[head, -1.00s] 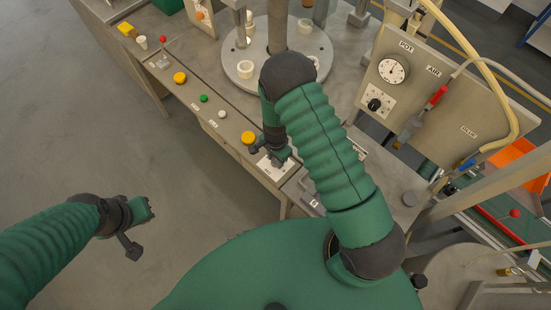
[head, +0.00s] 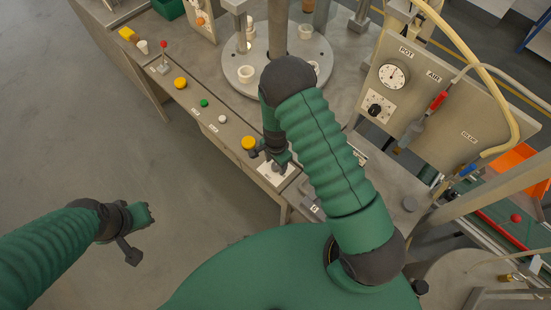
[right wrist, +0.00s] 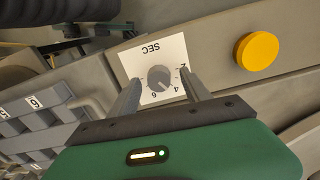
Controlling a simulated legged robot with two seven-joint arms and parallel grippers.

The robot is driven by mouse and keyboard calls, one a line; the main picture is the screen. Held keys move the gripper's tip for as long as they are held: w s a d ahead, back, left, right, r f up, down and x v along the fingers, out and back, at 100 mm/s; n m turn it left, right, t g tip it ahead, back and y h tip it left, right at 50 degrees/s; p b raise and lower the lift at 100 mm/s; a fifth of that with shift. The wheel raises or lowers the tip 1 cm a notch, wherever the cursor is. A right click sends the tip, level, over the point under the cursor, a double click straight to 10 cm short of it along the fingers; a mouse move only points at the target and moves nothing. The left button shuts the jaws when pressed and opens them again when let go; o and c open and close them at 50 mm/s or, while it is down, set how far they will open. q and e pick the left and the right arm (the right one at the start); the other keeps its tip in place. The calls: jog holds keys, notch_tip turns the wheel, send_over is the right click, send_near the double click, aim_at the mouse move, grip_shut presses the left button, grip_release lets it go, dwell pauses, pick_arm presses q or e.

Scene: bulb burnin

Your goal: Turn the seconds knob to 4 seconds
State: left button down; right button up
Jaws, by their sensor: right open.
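The seconds knob (right wrist: 160,78) is a small grey dial on a white plate (right wrist: 135,62) marked SEC, with numbers including 2, 4 and 6 around it. My right gripper (right wrist: 160,88) is open, with one finger on each side of the knob and a gap showing on both sides. I cannot tell for sure which number the knob points to. In the head view the right gripper (head: 270,158) hangs over the white plate (head: 275,174) at the console's near end, and hides the knob. My left gripper (head: 140,232) is open and empty over the floor at the left.
A yellow button (right wrist: 257,51) sits beside the plate, and also shows in the head view (head: 248,143). Numbered grey keys (right wrist: 35,115) lie on the other side. A panel with a POT gauge (head: 393,76) and its own black knob (head: 375,110) stands at the right.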

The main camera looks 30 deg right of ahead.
aim_at(276, 165)
notch_tip(276, 165, up, 17)
jog(key=b, duration=0.1)
jog(key=shift+f+b, duration=0.2)
jog(key=shift+b, duration=0.1)
jog(key=s+a+n+t+b, duration=0.2)
jog(key=s+n+b, duration=0.5)
jog(key=n, duration=0.7)
jog(key=s, duration=0.2)
jog(key=shift+s+f+n+t, duration=0.15)
jog(key=shift+s+n+t, duration=0.15)
jog(key=shift+s+n, duration=0.1)
